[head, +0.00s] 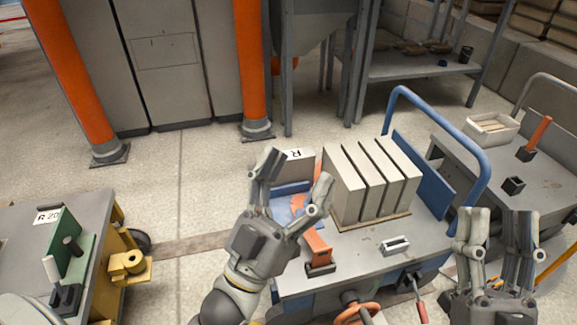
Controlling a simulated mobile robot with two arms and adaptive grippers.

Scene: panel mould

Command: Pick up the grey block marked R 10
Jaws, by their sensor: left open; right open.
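A pale label with an "R" (296,154) shows at the back left of the blue cart, just beyond my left gripper's fingers. The rest of its marking and most of the part that carries it are hidden, so I cannot tell whether it reads R 10. My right gripper (497,225) is open and empty at the right, in front of the cart's right end.
Several upright pale slabs (345,187) stand on the cart (432,238) beside the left gripper. A blue handle rail (484,175) rises behind them. Another table with an "R 20" plate (47,216) is at left.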

